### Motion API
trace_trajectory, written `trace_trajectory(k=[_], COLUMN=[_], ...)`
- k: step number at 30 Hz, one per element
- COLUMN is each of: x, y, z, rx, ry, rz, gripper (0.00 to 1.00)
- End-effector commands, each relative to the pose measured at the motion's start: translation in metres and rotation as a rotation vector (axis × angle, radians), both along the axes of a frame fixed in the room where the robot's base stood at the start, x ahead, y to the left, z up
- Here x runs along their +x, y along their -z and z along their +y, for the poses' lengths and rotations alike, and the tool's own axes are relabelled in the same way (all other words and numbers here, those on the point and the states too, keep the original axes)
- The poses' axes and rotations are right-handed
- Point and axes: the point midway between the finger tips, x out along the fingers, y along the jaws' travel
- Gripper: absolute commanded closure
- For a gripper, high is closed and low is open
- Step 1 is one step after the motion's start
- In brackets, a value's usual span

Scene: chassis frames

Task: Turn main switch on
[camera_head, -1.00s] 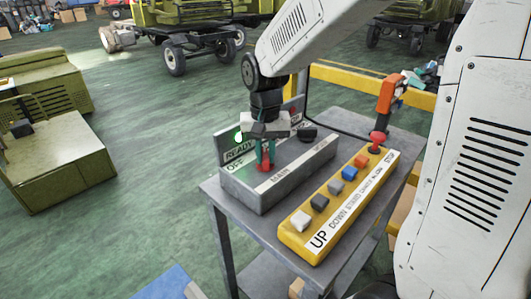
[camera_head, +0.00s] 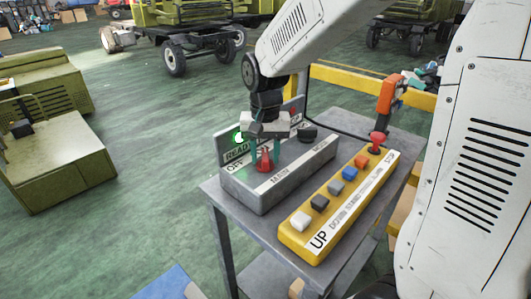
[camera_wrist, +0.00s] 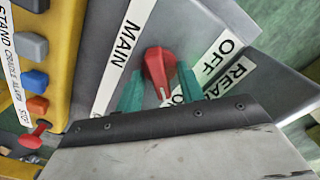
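The main switch is a red knob (camera_head: 264,160) on the grey control box (camera_head: 290,178), beside the MAIN label. In the wrist view the red knob (camera_wrist: 160,66) has a white mark at its lower end, toward a partly hidden label beginning with "O". The OFF label (camera_wrist: 217,60) lies to its right. My gripper (camera_head: 266,150) is above the box, with its teal fingers spread on either side of the knob. In the wrist view my gripper (camera_wrist: 162,88) shows one finger on each side of it. I cannot tell whether either finger touches the knob.
A green lamp (camera_head: 238,138) glows above the READY label. A black knob (camera_head: 307,134) is to the right on the box. A yellow button panel (camera_head: 335,205) with several buttons and a red stop knob (camera_head: 377,140) lies beside it on the grey table (camera_head: 225,207).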

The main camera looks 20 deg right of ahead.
Motion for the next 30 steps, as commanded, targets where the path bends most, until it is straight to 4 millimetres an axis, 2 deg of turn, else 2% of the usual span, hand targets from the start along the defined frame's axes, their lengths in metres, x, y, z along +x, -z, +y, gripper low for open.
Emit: trace_trajectory(k=[5,12,18,30], x=[0.000,0.001,0.001,0.000], y=[-0.008,-0.049,-0.073,-0.078], z=[0.000,0.000,0.000,0.000], rx=[0.000,0.000,0.000,0.000], ry=[0.000,0.000,0.000,0.000], rz=[-0.002,-0.004,-0.002,0.000], gripper=[0.62,0.62,0.62,0.62])
